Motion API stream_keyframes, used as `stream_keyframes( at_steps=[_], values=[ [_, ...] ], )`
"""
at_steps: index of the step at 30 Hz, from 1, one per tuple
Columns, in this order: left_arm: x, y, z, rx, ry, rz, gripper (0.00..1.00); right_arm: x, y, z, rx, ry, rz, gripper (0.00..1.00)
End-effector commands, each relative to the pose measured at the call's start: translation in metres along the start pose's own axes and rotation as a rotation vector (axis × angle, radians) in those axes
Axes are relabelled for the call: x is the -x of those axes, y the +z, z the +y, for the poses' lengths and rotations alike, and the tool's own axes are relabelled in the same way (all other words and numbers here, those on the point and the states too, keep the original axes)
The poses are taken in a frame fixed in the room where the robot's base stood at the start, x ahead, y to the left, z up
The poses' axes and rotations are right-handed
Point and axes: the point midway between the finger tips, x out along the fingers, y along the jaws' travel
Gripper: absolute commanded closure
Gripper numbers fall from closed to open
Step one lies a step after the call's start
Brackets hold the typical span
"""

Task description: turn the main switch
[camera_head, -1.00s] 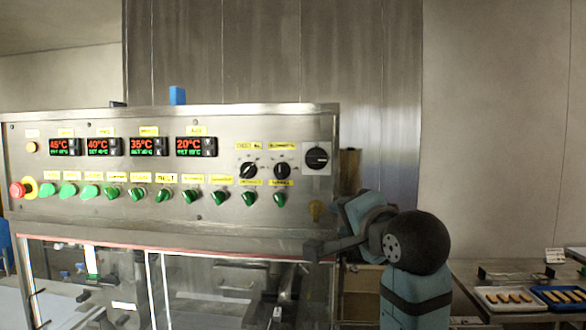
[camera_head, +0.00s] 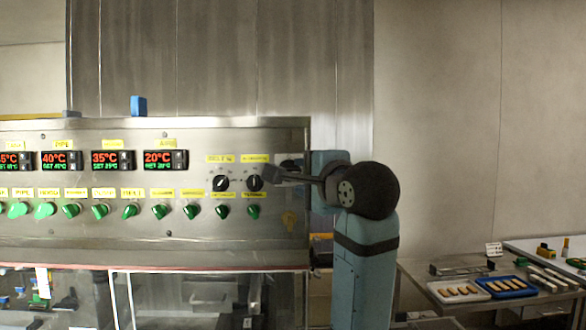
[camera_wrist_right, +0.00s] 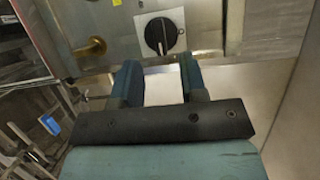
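The main switch (camera_wrist_right: 161,35) is a round black rotary knob on a light square plate, at the top middle of the right wrist view. In the head view it is mostly hidden behind my right arm, at the right end of the control panel (camera_head: 150,235). My right gripper (camera_wrist_right: 159,68) is open and empty, with its two teal fingers spread below the switch in the wrist view. The fingers look apart from the knob. In the head view the fingertips are hidden behind the wrist parts. My left gripper is not in view.
Two smaller black knobs (camera_head: 221,183) and (camera_head: 254,183) sit left of the switch. A row of green knobs (camera_head: 160,211) runs below the temperature displays (camera_head: 165,160). A brass fitting (camera_wrist_right: 90,47) sticks out near the switch. Trays (camera_head: 460,291) stand on a table at right.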

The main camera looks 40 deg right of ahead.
Motion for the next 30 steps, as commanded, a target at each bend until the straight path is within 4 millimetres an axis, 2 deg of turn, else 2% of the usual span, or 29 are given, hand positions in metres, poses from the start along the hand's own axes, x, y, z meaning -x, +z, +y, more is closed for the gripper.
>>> stream_keyframes(
  at_steps=[3, 9, 20, 21, 26, 30],
  values=[
    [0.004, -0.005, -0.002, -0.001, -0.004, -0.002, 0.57, -0.024, 0.0, -0.001, 0.002, 0.005, 0.001, 0.61],
    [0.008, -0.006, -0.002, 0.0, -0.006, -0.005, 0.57, -0.046, 0.0, -0.001, 0.001, 0.001, 0.0, 0.61],
    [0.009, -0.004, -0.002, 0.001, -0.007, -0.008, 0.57, -0.053, 0.0, 0.0, 0.001, 0.0, 0.0, 0.61],
    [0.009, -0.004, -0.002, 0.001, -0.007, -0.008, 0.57, -0.053, 0.0, 0.0, 0.001, 0.0, 0.0, 0.63],
    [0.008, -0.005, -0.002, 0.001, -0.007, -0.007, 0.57, -0.053, 0.0, 0.0, 0.001, 0.0, 0.0, 1.0],
    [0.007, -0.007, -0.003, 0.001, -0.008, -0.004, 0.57, -0.052, 0.0, 0.0, 0.001, -0.001, 0.0, 1.0]
  ],
)
